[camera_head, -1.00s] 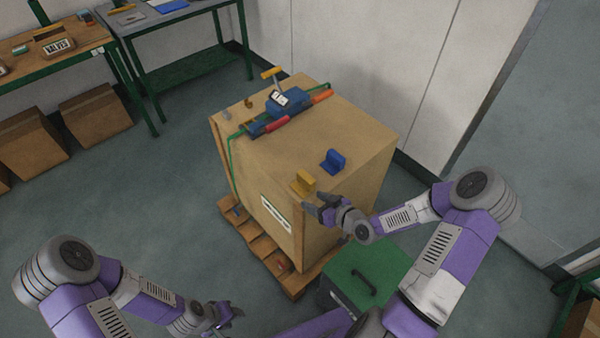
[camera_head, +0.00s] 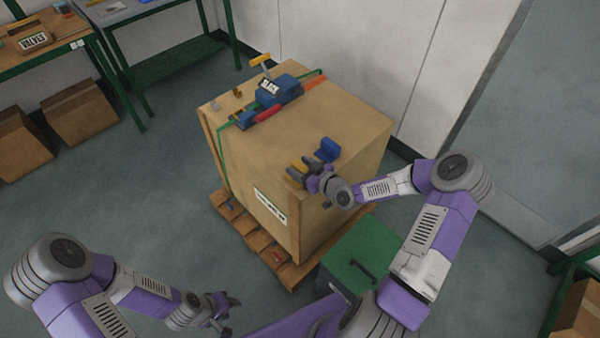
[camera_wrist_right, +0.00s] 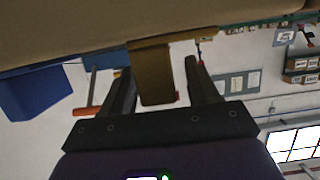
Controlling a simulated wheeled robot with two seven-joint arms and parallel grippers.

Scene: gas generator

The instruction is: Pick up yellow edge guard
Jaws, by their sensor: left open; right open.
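The yellow edge guard (camera_head: 298,165) sits on the front top edge of the big cardboard box, partly hidden by my right gripper (camera_head: 305,174) in the head view. In the right wrist view the yellow edge guard (camera_wrist_right: 152,75) hangs between the two open fingers of my right gripper (camera_wrist_right: 160,82), with a gap visible at the right finger. Whether the left finger touches it I cannot tell. My left gripper (camera_head: 226,308) is open and empty, low over the floor, well away from the box.
The cardboard box (camera_head: 340,110) stands on a wooden pallet (camera_head: 262,245). A blue edge guard (camera_head: 327,150) lies just beyond my right gripper. A blue strapping tool (camera_head: 278,90) and green strap are farther back. A green-topped case (camera_head: 360,255) stands beside the pallet.

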